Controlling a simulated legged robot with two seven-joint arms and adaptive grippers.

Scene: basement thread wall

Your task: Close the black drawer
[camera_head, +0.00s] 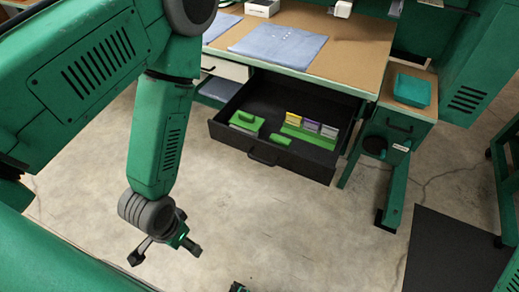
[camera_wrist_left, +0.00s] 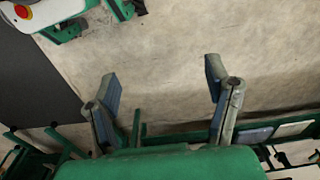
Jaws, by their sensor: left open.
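The black drawer (camera_head: 300,169) is pulled out from under the workbench in the head view, with a bar handle (camera_head: 262,159) on its front. Inside lie green trays and several small coloured boxes (camera_head: 310,126). My left gripper (camera_head: 164,252) is open and empty, to the left of and nearer than the drawer, apart from it. Its two spread fingers also show in the left wrist view (camera_wrist_left: 163,90), with bare floor between them. A small dark and green piece at the bottom edge of the head view may be my right gripper (camera_head: 238,287); most of it is out of frame.
The workbench (camera_head: 350,58) carries a blue cloth (camera_head: 277,45). A side cabinet with a teal bin (camera_head: 412,91) stands to the drawer's right. A dark mat (camera_head: 455,255) lies at lower right. The concrete floor before the drawer is clear.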

